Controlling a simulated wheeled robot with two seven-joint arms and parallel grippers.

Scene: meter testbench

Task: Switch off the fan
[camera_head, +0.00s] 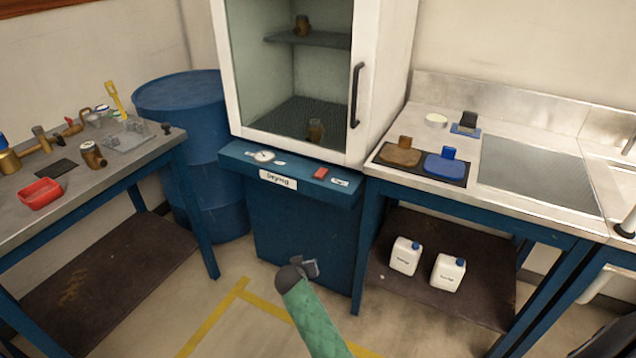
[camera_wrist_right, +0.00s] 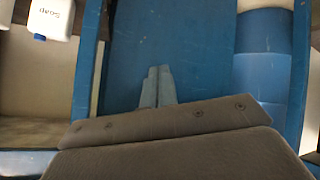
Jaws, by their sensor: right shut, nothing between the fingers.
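The drying cabinet's blue front panel (camera_head: 235,160) carries a small red rocker switch (camera_head: 320,173) beside a small white label (camera_head: 340,182) that is too small to read surely. A round dial (camera_head: 263,156) and a "Drying" label (camera_head: 278,181) are to its left. I cannot tell which way the switch is tipped. My right gripper (camera_head: 312,266) is in front of the blue cabinet base, below the switch and apart from it. In the right wrist view its fingers (camera_wrist_right: 158,87) are together and empty, against blue surfaces. My left gripper is not in view.
The white glass-fronted cabinet (camera_head: 370,90) stands above the panel, with a vertical handle (camera_head: 356,95). A steel counter (camera_head: 455,190) is on the right, with two white jugs (camera_head: 405,256) below. A workbench (camera_head: 110,170) and blue barrel (camera_head: 180,92) are on the left.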

